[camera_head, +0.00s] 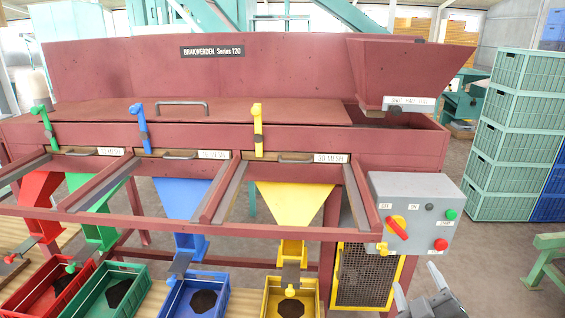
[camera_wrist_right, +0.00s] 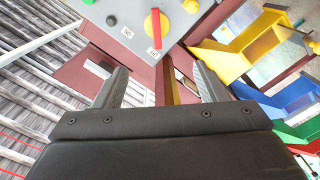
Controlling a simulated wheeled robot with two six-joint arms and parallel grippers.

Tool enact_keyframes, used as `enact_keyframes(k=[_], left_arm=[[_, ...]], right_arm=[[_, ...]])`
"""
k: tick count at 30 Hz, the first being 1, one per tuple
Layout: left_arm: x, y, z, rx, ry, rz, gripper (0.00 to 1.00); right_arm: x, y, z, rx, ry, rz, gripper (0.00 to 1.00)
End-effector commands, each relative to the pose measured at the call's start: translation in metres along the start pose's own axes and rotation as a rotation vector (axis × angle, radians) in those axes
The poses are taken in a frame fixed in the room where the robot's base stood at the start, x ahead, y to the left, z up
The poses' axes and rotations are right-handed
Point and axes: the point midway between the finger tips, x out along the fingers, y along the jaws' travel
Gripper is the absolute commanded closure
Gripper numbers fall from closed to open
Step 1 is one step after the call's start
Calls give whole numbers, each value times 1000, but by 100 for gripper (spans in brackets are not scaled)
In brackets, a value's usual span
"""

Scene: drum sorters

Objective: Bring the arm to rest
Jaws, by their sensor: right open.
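My right gripper (camera_head: 418,290) is at the bottom right of the head view, below the grey control box (camera_head: 412,215) and apart from it. In the right wrist view its two grey fingers (camera_wrist_right: 160,88) stand wide apart with nothing between them. The control box carries a red-and-yellow rotary switch (camera_head: 397,228), a green button (camera_head: 451,214) and a red button (camera_head: 440,244). The switch also shows in the right wrist view (camera_wrist_right: 156,28), beyond the fingers. My left gripper is not in view.
The dark red sorter (camera_head: 280,85) fills the middle, with a yellow chute (camera_head: 293,203) and a blue chute (camera_head: 182,198). Crates holding dark material, such as the yellow crate (camera_head: 268,300), stand below. A wire-mesh guard (camera_head: 365,275) is left of my gripper. Green crates (camera_head: 497,148) are stacked at right.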

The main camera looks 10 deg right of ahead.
Motion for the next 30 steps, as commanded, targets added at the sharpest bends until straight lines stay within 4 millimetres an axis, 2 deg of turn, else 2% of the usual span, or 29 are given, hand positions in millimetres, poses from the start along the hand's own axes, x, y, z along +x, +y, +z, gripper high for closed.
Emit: enact_keyframes(k=[2,5,9,14,17,21,23,26,30], left_arm=[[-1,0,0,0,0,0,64],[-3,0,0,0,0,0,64],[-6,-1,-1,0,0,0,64],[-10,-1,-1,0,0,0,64],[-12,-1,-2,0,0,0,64],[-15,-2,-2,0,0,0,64],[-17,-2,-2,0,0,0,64],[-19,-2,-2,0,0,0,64],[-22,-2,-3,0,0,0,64]], right_arm=[[6,-12,15,7,-33,-27,34],[16,-41,49,25,-102,-85,34],[21,-96,115,68,-236,-191,34],[6,-159,193,129,-396,-303,34],[-15,-197,239,171,-499,-366,34],[-60,-247,301,230,-650,-447,34],[-84,-267,325,256,-716,-477,34],[-130,-298,361,298,-828,-524,34],[-204,-334,402,356,-989,-578,34]])
